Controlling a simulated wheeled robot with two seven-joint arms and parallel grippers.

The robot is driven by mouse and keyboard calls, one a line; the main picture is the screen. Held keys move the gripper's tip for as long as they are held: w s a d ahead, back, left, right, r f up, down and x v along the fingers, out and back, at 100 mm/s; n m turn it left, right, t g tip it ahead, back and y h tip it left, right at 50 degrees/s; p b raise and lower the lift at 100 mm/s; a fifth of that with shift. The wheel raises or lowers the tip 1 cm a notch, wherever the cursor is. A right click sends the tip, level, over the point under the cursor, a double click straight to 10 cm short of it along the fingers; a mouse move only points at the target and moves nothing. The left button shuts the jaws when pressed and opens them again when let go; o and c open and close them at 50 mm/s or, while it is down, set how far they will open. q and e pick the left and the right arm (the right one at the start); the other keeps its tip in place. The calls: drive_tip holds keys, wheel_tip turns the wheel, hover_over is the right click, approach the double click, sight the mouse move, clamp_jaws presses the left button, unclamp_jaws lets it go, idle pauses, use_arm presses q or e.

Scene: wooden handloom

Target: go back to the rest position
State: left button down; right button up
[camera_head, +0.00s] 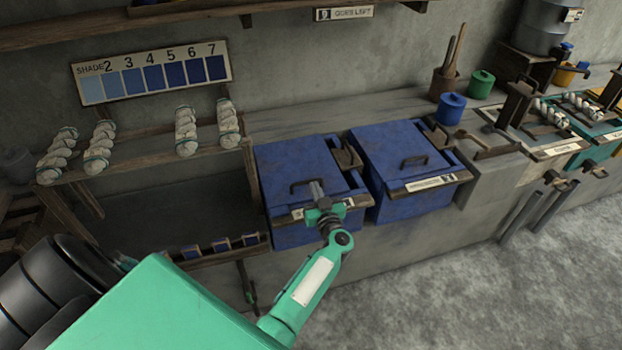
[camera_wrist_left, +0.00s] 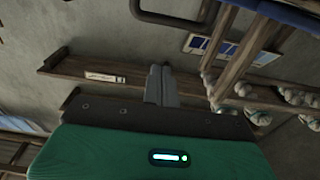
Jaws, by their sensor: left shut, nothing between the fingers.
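My left gripper (camera_head: 317,190) is at the end of the green arm that comes in from the lower left. In the head view it shows in front of the left blue lidded vat (camera_head: 290,165), over its front edge. Its fingers are together and empty. In the left wrist view the shut fingers of my left gripper (camera_wrist_left: 161,86) point up the picture toward the wall and a wooden shelf (camera_wrist_left: 130,77). I cannot tell the exact gap between the gripper and the vat. My right gripper is not in view.
A second blue vat (camera_head: 405,150) stands to the right. Twisted yarn skeins (camera_head: 186,132) lie on a wooden rack at left, under a shade chart (camera_head: 153,76). Blue and green canisters (camera_head: 452,108) stand on the ledge. Grey floor (camera_head: 420,300) is clear at lower right.

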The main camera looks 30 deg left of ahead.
use_arm(q)
drive_tip(key=shift+v, duration=1.65)
